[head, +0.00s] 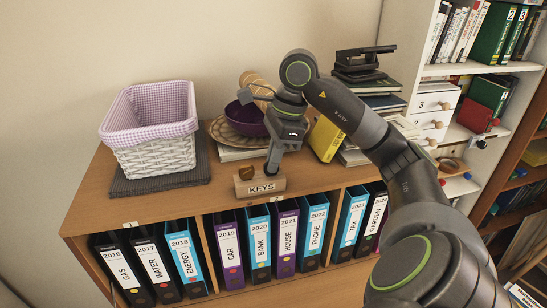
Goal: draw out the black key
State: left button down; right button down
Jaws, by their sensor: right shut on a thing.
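The wooden key block (262,188), marked KEYS, stands on top of the low wooden cabinet near its front edge. A brown-gold key head (246,172) sticks up at its left end. My right gripper (272,170) points down at the block, just right of that key head. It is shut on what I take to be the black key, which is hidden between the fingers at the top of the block. I cannot tell how deep the key sits. My left gripper is not in view.
A white wicker basket (155,158) with checked lining stands on a dark mat (126,187) to the left. A purple bowl (246,119) sits behind the gripper. Books and a black hole punch (362,62) are at the back right. Binders (227,247) fill the shelf below.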

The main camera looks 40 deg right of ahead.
jog(key=shift+a+p+v, duration=0.2)
jog(key=shift+p+v, duration=0.6)
jog(key=shift+v, duration=0.2)
jog(key=shift+w+r+p, duration=0.1)
jog(key=shift+r+p, duration=1.85)
jog(key=shift+r, duration=0.1)
jog(key=shift+f, duration=0.15)
